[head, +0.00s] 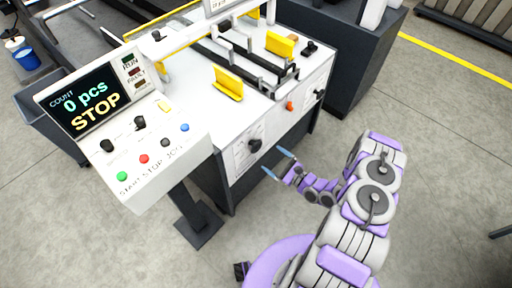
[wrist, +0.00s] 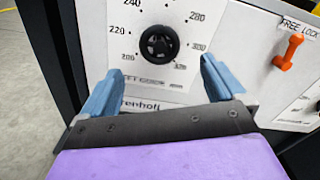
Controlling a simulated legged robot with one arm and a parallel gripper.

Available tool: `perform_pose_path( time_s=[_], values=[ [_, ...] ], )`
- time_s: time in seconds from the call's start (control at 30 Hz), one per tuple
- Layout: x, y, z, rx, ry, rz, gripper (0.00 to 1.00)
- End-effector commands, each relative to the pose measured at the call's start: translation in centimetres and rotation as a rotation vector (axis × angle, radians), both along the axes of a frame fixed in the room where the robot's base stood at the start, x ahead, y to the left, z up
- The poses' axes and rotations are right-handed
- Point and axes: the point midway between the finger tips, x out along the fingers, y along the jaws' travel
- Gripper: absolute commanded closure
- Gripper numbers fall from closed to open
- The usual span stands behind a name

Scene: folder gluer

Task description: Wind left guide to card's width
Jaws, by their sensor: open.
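In the head view this knob (head: 255,145) is on the machine's front side panel. My gripper (head: 277,163) is in front of that panel, open and empty. In the wrist view its blue fingers (wrist: 158,78) are spread wide, below and to either side of the knob, apart from it. Two yellow guide plates, one nearer (head: 228,84) and one farther (head: 281,45), stand on the machine top. I cannot make out a card.
An orange lever (wrist: 288,52) under a FREE LOCK label is right of the dial; it leans slightly right. A second knob (head: 320,93) is farther right. The console (head: 150,140) reads 0 pcs and STOP, with several buttons. Open floor (head: 420,130) lies to the right.

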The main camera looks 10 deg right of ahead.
Motion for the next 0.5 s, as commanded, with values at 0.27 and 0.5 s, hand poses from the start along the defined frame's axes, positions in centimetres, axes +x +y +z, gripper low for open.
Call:
perform_pose_path(
  time_s=[0.27,0.5],
  values=[
    [3.4,2.7,-0.2,-0.002,0.001,0.004,0.04],
    [6.3,4.7,-0.1,-0.002,-0.004,0.004,0.04]
  ],
)
